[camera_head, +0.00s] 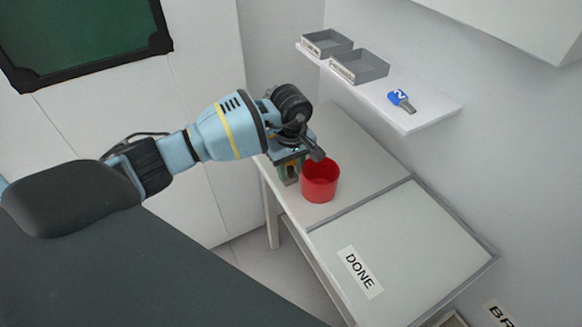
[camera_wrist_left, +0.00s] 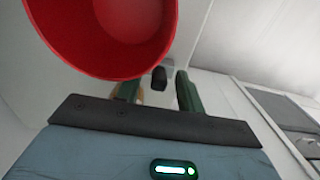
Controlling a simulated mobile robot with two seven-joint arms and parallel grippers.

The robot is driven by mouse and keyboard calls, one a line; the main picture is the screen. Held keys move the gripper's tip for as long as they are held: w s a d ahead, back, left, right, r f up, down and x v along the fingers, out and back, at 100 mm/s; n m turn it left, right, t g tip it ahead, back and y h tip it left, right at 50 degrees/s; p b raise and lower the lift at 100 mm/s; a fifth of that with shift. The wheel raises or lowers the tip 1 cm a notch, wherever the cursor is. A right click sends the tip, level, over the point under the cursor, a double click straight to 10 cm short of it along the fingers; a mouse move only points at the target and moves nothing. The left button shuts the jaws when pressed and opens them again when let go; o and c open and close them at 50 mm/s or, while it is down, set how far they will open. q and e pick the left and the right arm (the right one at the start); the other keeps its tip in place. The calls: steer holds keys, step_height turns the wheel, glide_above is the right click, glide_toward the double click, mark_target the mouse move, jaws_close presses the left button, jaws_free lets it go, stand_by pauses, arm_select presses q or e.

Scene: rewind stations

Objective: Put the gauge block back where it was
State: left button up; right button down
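My left gripper (camera_head: 290,177) reaches in from the left over the table, just left of the red cup (camera_head: 320,180). In the left wrist view its two green fingers (camera_wrist_left: 160,94) stand apart with a gap between them. A small dark block (camera_wrist_left: 158,78) shows in that gap, seemingly beyond the fingers and touching neither; I cannot tell whether it is the gauge block. The red cup also fills the upper left of the left wrist view (camera_wrist_left: 125,65). No thing is clearly recognisable as the gauge block in the head view, where my wrist hides part of the table.
A pale mat (camera_head: 420,240) labelled DONE covers the table's near right part. A wall shelf (camera_head: 425,115) above holds two grey trays (camera_head: 327,43) (camera_head: 360,66) and a blue tagged item (camera_head: 401,99). The white table (camera_head: 365,160) is bare behind the cup. A dark-framed green panel (camera_head: 80,40) is upper left.

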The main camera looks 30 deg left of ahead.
mark_target(291, 168)
arm_select(q)
steer(key=shift+r, duration=0.25)
step_height(291, 168, up, 12)
arm_select(e)
steer(key=shift+w+r, duration=0.2)
steer(key=shift+w, duration=0.1)
arm_select(q)
steer(key=shift+f, duration=0.15)
arm_select(e)
steer(key=shift+s, duration=0.2)
